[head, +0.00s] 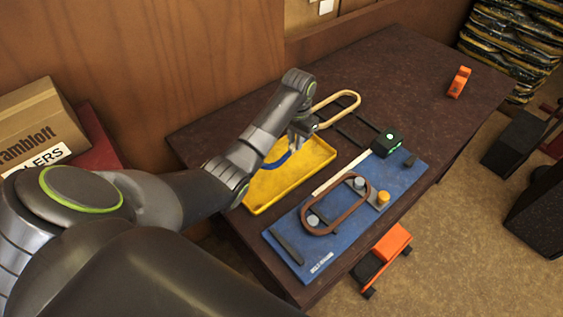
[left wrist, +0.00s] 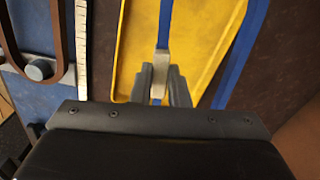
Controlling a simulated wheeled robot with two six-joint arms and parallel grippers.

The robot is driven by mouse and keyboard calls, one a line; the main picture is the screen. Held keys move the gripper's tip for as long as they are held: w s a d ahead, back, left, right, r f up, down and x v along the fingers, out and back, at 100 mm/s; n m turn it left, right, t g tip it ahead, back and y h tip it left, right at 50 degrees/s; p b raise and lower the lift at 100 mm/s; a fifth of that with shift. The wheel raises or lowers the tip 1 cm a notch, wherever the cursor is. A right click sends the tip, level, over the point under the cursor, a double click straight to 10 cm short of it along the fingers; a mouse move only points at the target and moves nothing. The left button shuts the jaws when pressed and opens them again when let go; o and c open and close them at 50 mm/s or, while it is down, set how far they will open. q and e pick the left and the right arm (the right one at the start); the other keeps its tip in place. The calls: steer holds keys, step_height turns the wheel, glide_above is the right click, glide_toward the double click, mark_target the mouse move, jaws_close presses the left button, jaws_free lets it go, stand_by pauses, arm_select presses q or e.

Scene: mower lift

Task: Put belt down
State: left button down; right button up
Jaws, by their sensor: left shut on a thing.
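My left gripper (head: 292,146) is shut on a blue belt (head: 276,162), a loop that hangs over the yellow tray (head: 262,192). In the left wrist view the blue belt (left wrist: 165,22) runs up from between the fingers (left wrist: 161,84), with its other strand to the right. The yellow tray (left wrist: 200,42) lies behind it. I cannot tell whether the belt touches the tray. A brown belt (head: 367,199) lies around pulleys on the blue board (head: 290,235). A tan belt (head: 345,94) lies at the back on a dark rack. My right gripper is not in view.
A white ruler (head: 340,174) and a dark box with a green light (head: 387,142) are by the board's far edge. An orange tool (head: 459,82) stands at the table's far right. An orange-and-black thing (head: 389,245) is beyond the front edge. The table's right end is mostly clear.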

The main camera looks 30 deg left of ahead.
arm_select(q)
steer(key=s+r+m+p, duration=0.2)
steer(key=s+p, duration=0.1)
steer(key=s, duration=0.1)
glide_above(290, 178)
step_height(290, 178, down, 5)
steer(key=shift+f+p, duration=0.15)
steer(key=shift+p, duration=0.15)
step_height(290, 178, down, 4)
steer(key=shift+a+r, duration=0.1)
steer(key=shift+r, duration=0.1)
steer(key=shift+f, duration=0.55)
steer(key=shift+f, duration=0.1)
steer(key=c, duration=1.4)
jaws_free()
